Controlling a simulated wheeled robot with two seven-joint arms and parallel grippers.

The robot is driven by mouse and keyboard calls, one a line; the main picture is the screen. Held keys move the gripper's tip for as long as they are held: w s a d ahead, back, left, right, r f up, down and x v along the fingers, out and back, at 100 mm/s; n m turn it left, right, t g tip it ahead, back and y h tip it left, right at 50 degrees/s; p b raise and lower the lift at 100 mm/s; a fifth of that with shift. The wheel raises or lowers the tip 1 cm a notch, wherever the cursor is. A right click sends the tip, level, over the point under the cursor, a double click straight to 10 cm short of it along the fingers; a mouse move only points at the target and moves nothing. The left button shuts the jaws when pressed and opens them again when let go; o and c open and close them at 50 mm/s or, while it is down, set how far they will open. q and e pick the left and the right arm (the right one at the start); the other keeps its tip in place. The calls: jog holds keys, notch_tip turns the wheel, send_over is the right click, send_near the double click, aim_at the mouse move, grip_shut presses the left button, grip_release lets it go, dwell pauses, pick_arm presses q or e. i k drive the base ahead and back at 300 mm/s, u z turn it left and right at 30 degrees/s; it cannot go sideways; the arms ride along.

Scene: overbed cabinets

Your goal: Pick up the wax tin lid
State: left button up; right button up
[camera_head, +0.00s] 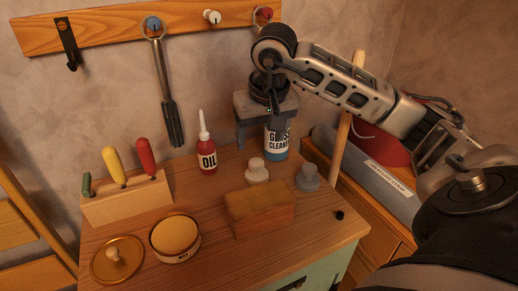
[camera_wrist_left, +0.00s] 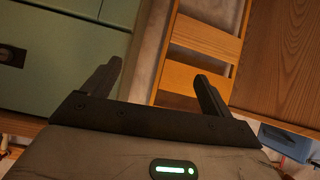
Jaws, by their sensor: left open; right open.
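The wax tin lid (camera_head: 117,259) is a round, brass-coloured disc with a pale knob on top. It lies on the cabinet top near the front left, just left of the open wax tin (camera_head: 175,238), which shows yellow wax. My right gripper (camera_head: 266,128) is open above the back of the cabinet, in front of the glass cleaner bottle and partly hiding it, far from the lid. My left gripper (camera_wrist_left: 157,74) is open and empty in the left wrist view and out of the head view. The lid does not show in the left wrist view.
A wooden block with coloured-handled tools (camera_head: 127,198) stands behind the lid. A red oil bottle (camera_head: 207,152), the blue glass cleaner bottle (camera_head: 276,145), a brown block (camera_head: 260,210) and two small stoppered items stand rightward. Green drawers (camera_wrist_left: 60,60) and a wooden frame (camera_wrist_left: 200,45) are near my left gripper.

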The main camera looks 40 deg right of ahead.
aim_at(118, 261)
jog(key=k, duration=1)
